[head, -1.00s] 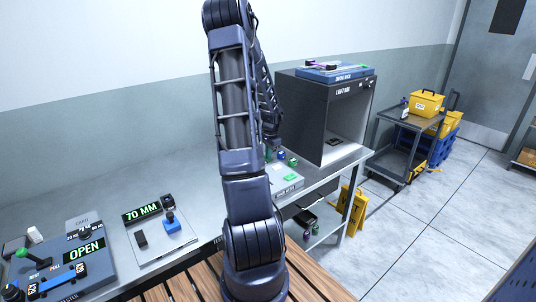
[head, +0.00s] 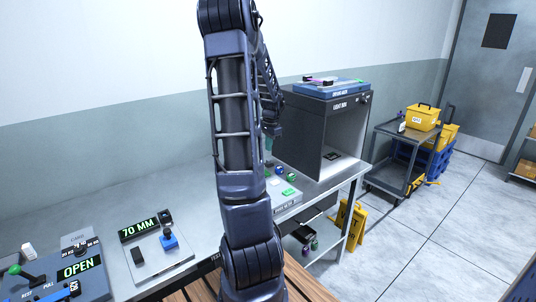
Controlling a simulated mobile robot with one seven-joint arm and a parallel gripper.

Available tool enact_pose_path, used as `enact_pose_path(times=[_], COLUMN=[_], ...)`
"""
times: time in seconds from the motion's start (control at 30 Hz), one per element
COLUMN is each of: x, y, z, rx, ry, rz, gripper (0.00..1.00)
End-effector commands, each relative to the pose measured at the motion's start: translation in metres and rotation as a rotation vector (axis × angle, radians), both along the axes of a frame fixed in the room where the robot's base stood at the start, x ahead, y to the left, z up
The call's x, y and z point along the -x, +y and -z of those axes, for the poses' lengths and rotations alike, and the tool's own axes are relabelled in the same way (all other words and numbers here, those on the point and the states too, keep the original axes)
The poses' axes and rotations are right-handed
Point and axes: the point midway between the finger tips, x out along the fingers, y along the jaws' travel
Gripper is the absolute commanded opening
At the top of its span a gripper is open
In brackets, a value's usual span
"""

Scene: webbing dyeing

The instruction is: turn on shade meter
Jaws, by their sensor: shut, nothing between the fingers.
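A light-coloured panel (head: 290,201) on the bench, partly hidden behind my arm, looks like the shade meter. Its front label is cut off by my arm and hard to read. It carries a lit green patch and several small coloured knobs or buttons along its back. My gripper (head: 275,130) hangs at the far end of my arm, above and behind this panel and apart from it as far as I can tell. It is shut and empty; its fingertips are small and partly hidden by my arm.
The light box (head: 318,135) stands right of the panel with a blue device (head: 332,88) on top. A unit reading 70 MM (head: 150,258) and a blue unit reading OPEN (head: 88,283) sit left. A cart (head: 398,152) stands at right beside open floor.

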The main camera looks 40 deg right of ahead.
Motion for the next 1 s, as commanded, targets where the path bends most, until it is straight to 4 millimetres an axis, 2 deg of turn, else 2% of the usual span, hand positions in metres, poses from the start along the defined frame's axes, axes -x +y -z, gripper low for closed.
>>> enact_pose_path(times=[0.2, 1.0], x=[0.0009, -0.0073], y=[0.0001, -0.0042], z=[-0.0103, -0.0129], rx=[0.0, 0.005], ry=[-0.001, -0.058], rz=[0.0, 0.002], gripper=[0.0, 0.0])
